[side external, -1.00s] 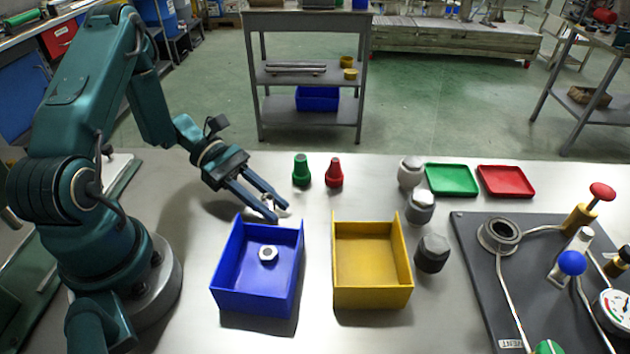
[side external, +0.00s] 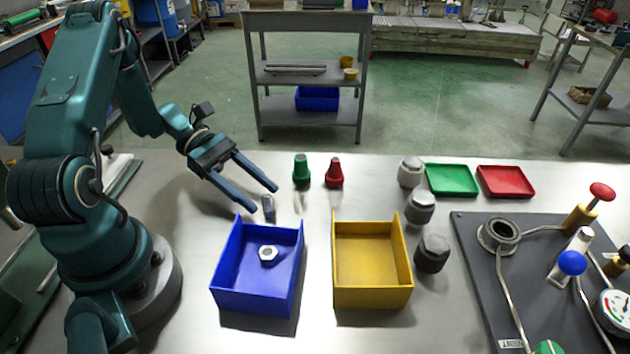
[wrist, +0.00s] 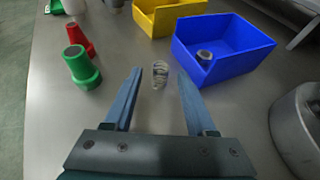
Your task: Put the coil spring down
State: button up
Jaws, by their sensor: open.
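The coil spring (side external: 268,207) is a small grey coil on the bare metal table, just behind the blue bin (side external: 256,305). In the wrist view the spring (wrist: 160,75) shows between and slightly beyond my fingertips, touching neither finger there. My gripper (side external: 265,198) is open, its two blue fingers spread wide, above and behind the spring. The open gripper (wrist: 160,72) also shows in the wrist view with nothing held. I cannot tell for sure whether the spring stands or lies.
The blue bin holds a hex nut (side external: 268,254). A yellow bin (side external: 372,302) stands to its right. A green piece (side external: 301,172) and a red piece (side external: 335,173) stand behind. Several grey hex-topped parts, a green tray (side external: 452,180), a red tray (side external: 506,181) and a fixture plate (side external: 480,270) are right.

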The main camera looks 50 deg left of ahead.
aim_at(263, 198)
jog(key=v, duration=0.3)
jog(key=shift+a+r, duration=0.1)
jog(key=shift+a, duration=0.2)
jog(key=shift+s+a+r, duration=0.1)
jog(key=shift+s+r, duration=0.05)
jog(key=shift+r, duration=0.05)
jog(key=shift+r+m+g+y, duration=0.3)
jog(key=shift+m+g, duration=0.2)
jog(key=s+d+r+m+t+y, duration=0.1)
jog(key=s+d+r+m+y, duration=0.2)
jog(key=r+m+y, duration=0.3)
jog(key=s+d+r+m+t+y, duration=0.1)
jog(key=s+d+r+m+y, duration=0.2)
jog(key=m, duration=1)
notch_tip(263, 198, up, 3)
jog(key=d+y, duration=0.3)
jog(key=shift+s+m+t+y, duration=0.2)
jog(key=shift+m+t+y, duration=0.1)
jog(key=shift+o, duration=0.4)
jog(key=shift+r, duration=0.15)
